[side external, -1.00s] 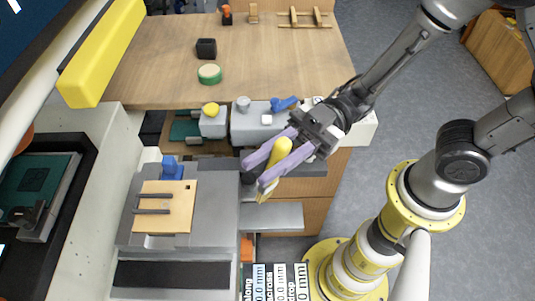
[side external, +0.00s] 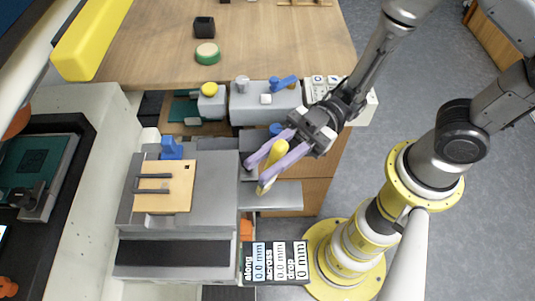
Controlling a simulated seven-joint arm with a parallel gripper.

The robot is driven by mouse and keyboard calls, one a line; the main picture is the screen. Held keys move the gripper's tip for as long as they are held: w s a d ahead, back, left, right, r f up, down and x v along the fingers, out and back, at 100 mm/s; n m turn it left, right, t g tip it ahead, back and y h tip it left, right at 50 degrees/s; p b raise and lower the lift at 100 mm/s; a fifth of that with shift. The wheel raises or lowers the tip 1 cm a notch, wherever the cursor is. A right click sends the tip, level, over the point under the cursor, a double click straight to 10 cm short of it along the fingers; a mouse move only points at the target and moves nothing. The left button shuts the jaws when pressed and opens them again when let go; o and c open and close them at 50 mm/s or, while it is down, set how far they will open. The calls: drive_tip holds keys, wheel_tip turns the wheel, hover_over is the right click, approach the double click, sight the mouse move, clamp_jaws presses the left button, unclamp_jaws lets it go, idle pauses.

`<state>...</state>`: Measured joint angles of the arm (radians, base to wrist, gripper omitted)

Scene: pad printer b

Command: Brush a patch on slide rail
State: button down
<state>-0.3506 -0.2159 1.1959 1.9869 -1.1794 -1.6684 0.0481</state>
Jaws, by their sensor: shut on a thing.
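My gripper (side external: 255,177) has pale purple fingers closed on a yellow-handled brush (side external: 273,153). The brush is tilted, with its lower end pointing down and left. The gripper is over the right side of the grey machine bed, above a light grey ledge (side external: 280,195). A dark grey strip (side external: 247,143) runs beside the bed, partly behind the fingers. I cannot tell which of these surfaces is the slide rail, or whether the brush tip touches one. No distinct patch can be made out.
A wooden plate (side external: 165,197) with two dark bars lies on the grey bed left of the gripper, with a blue clamp (side external: 171,148) behind it. A grey block with knobs (side external: 265,103) stands behind the gripper. A readout panel (side external: 275,263) is in front. The wooden table (side external: 280,40) is mostly clear.

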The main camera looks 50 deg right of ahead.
drive_tip(key=shift+f, duration=0.75)
idle(0.8)
drive_tip(key=c, duration=1.5)
unclamp_jaws()
clamp_jaws()
drive_tip(key=shift+s+d+f, duration=0.15)
drive_tip(key=shift+s+d, duration=1.3)
